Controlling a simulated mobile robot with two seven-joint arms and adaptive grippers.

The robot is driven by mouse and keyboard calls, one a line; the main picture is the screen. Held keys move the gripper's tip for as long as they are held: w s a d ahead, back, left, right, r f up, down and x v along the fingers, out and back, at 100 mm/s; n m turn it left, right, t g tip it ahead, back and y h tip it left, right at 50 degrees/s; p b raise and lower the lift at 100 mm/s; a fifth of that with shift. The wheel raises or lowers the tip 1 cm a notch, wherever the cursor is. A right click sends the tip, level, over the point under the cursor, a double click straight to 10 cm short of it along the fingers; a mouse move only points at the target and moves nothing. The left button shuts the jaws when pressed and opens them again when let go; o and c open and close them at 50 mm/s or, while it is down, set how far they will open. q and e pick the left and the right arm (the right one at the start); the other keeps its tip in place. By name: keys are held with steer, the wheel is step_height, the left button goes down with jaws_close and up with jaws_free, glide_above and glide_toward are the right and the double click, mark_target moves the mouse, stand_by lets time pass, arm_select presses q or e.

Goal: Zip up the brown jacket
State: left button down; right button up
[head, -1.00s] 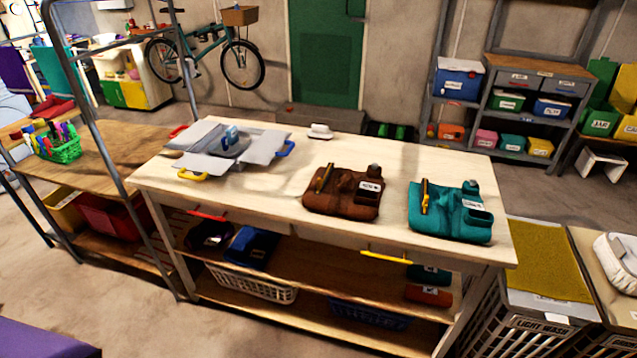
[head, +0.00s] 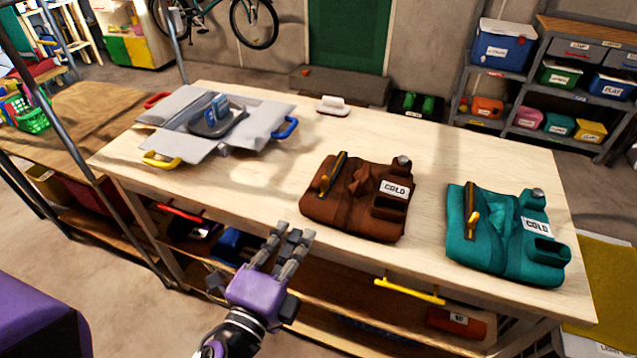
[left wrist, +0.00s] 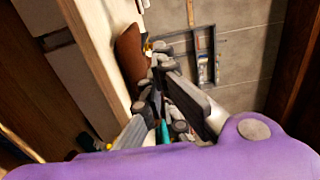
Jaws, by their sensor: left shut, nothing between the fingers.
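The brown jacket (head: 350,215) lies folded on the wooden table with a white COLD label on its right part. A dark zipper strip with a yellow-orange pull (head: 326,182) runs along its upper left part. My left gripper (head: 291,240) is shut and empty, in front of the table's near edge, left of and nearer than the jacket, not touching it. In the left wrist view part of the brown jacket (left wrist: 129,50) shows beyond the table edge, partly hidden by the fingers. My right gripper is not in view.
A teal jacket (head: 490,250) with a COLD label lies to the right on the table (head: 430,150). A grey folding board (head: 170,145) with coloured handles lies at the left, and a white brush-like item (head: 333,107) at the back. A yellow drawer handle (head: 408,291) sticks out in front.

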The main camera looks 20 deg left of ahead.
mark_target(323, 182)
arm_select(q)
steer(key=w+p, duration=0.2)
steer(key=w, duration=1)
steer(key=shift+w+d, duration=0.15)
steer(key=shift+d, duration=0.05)
steer(key=shift+w, duration=0.4)
steer(key=w, duration=0.4)
steer(key=shift+w+d+p, duration=0.1)
steer(key=shift+w+p, duration=0.25)
steer(key=shift+w+f, duration=0.1)
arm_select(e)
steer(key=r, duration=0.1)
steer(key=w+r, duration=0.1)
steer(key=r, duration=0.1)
